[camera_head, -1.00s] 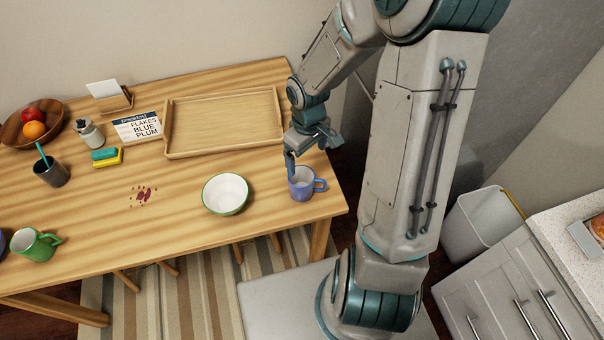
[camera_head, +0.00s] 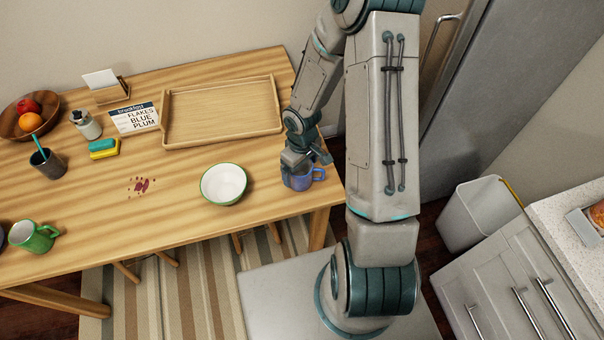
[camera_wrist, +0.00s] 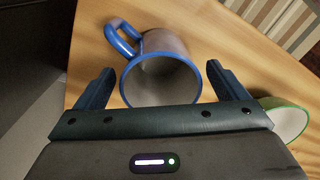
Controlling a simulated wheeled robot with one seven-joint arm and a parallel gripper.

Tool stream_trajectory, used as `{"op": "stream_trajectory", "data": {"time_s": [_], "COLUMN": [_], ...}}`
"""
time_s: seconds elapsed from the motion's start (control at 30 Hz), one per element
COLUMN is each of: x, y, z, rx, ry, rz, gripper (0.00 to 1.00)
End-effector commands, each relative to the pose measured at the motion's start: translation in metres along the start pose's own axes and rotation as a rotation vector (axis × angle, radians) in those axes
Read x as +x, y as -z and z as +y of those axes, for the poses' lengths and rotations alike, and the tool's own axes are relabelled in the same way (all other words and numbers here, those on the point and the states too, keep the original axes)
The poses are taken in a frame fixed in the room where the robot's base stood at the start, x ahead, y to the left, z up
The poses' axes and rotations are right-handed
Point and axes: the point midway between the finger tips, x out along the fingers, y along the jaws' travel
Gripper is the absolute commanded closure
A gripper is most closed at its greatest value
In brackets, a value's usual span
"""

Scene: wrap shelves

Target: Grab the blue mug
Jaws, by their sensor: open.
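The blue mug (camera_head: 300,180) stands upright near the right end of the wooden table, its handle toward the right in the head view. In the wrist view the mug (camera_wrist: 162,80) shows a blue rim, an empty greyish inside and a blue handle at the upper left. My gripper (camera_head: 297,165) is right above the mug in the head view and hides part of its rim. In the wrist view my gripper (camera_wrist: 160,85) is open, one finger on each side of the mug. Small gaps seem to show between fingers and mug; I cannot tell the exact depth.
A white bowl with a green rim (camera_head: 224,184) stands left of the mug. A wooden tray (camera_head: 222,134) lies behind. A green mug (camera_head: 33,236), a dark cup (camera_head: 47,164), a sponge (camera_head: 104,148) and a fruit bowl (camera_head: 14,125) are farther left. The table's front edge is close.

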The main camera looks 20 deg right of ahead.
Motion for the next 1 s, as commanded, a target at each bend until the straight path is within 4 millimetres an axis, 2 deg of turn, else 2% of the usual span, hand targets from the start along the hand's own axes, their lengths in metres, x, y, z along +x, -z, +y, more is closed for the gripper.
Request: {"op": "stream_trajectory", "data": {"time_s": [0.2,0.5,0.57,0.7,0.73,1.0], "x": [0.025,0.028,0.028,0.028,0.028,0.026], "y": [0.001,0.001,0.001,0.001,0.001,0.001], "z": [-0.001,-0.001,-0.001,-0.001,-0.001,-0.001], "rx": [-0.001,0.000,0.001,0.000,0.001,0.000], "ry": [0.001,0.000,0.000,0.000,0.000,0.000], "rz": [-0.001,-0.001,-0.001,-0.001,-0.001,0.000], "gripper": [0.07,0.07,0.21,0.60,0.64,0.64]}}
